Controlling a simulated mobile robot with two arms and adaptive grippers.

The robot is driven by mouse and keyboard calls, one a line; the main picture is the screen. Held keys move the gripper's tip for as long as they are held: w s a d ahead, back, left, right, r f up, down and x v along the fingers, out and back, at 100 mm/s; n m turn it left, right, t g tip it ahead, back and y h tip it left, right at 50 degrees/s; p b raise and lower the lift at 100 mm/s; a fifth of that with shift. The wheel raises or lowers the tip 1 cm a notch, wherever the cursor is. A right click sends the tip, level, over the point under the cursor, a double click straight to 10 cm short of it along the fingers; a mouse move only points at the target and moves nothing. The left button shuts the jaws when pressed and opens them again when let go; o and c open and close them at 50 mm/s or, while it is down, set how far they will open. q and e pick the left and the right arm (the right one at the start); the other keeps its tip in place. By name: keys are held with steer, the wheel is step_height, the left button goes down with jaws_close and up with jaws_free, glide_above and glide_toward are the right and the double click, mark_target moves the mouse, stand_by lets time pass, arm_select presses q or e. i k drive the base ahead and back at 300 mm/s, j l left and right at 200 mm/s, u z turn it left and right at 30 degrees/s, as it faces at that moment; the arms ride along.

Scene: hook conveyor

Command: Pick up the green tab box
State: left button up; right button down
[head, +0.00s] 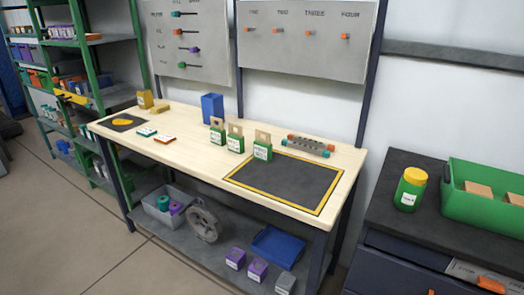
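Three green boxes with tan cardboard tabs on top stand upright on the pale wooden workbench (190,150). The left tab box (217,137) is near the blue bin, the middle tab box (235,143) is just to its right. The right tab box (262,152) is the nearest and stands by the upper left edge of the black mat. Each has a white label on its front, too small to read, and an opening in its tab. Neither of my grippers shows in the head view.
A black mat with yellow border (290,182) lies empty on the bench. A blue bin (212,108) and a grey rack (311,146) stand behind. A dark cabinet (400,225) at right holds a yellow-lidded green jar (410,190) and a green crate (480,208).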

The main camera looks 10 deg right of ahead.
mark_target(263, 148)
steer(key=i+j+z, duration=0.1)
steer(key=j, duration=0.25)
steer(key=i+j, duration=0.2)
steer(key=j, duration=0.2)
steer(key=i+j+z, duration=0.15)
steer(key=j, duration=0.2)
steer(key=i+j+z, duration=0.1)
steer(key=j, duration=0.3)
steer(key=i+j+z, duration=0.1)
steer(key=j, duration=0.3)
